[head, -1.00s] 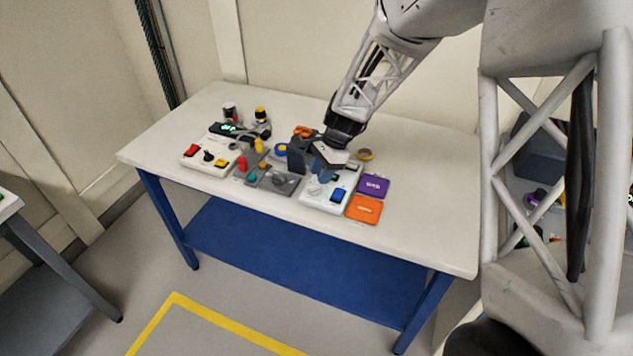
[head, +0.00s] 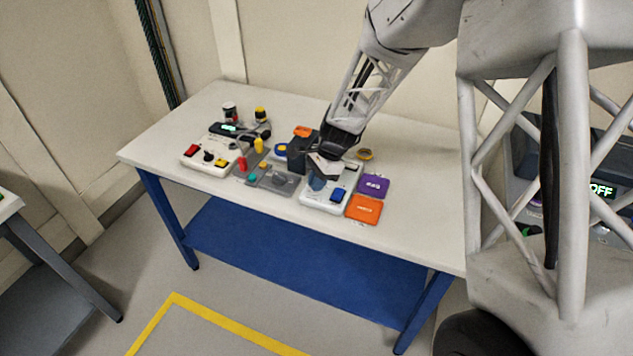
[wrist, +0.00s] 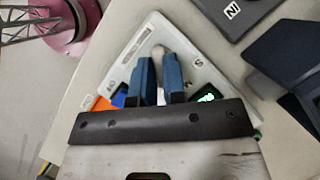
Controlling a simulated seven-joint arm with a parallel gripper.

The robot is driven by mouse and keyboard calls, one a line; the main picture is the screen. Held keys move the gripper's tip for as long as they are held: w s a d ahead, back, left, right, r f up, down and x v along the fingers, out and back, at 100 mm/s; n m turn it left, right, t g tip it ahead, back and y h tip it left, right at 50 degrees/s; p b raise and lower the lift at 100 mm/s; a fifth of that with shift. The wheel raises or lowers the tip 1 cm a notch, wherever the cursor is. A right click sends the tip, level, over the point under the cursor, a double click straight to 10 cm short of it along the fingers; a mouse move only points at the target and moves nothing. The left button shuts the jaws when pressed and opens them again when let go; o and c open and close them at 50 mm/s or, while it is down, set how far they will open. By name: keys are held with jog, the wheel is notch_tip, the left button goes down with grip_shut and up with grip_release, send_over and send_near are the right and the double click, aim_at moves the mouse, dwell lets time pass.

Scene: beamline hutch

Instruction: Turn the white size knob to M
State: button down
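The white control box (head: 316,204) stands near the front of the table, and its pale top face fills the middle of the wrist view (wrist: 188,50). My gripper (head: 318,184) points down over this box. In the wrist view its two blue fingers (wrist: 159,68) stand slightly apart over the panel. A pale rounded part, apparently the white size knob (wrist: 158,52), shows in the gap between them. I cannot tell whether the fingers press on it. An S mark is printed right of the fingers. No M can be read, and the knob's pointer is hidden.
A blue button (head: 338,194) is on the box's front right. Purple (head: 373,185) and orange (head: 363,210) plates lie to its right. A dark block (head: 299,157) and a grey knob box (head: 282,181) stand close on the left. The table's right side is clear.

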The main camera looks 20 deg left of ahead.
jog(key=shift+f+n, duration=0.15)
jog(key=shift+n, duration=0.25)
jog(key=n+g+h, duration=0.1)
jog(key=n, duration=0.2)
jog(key=shift+a, duration=0.1)
jog(key=shift+a+n+h, duration=0.1)
jog(key=shift+n+h, duration=0.8)
jog(key=shift+n, duration=1.1)
jog(key=c, duration=1.2)
grip_release()
jog(key=shift+f, duration=0.1)
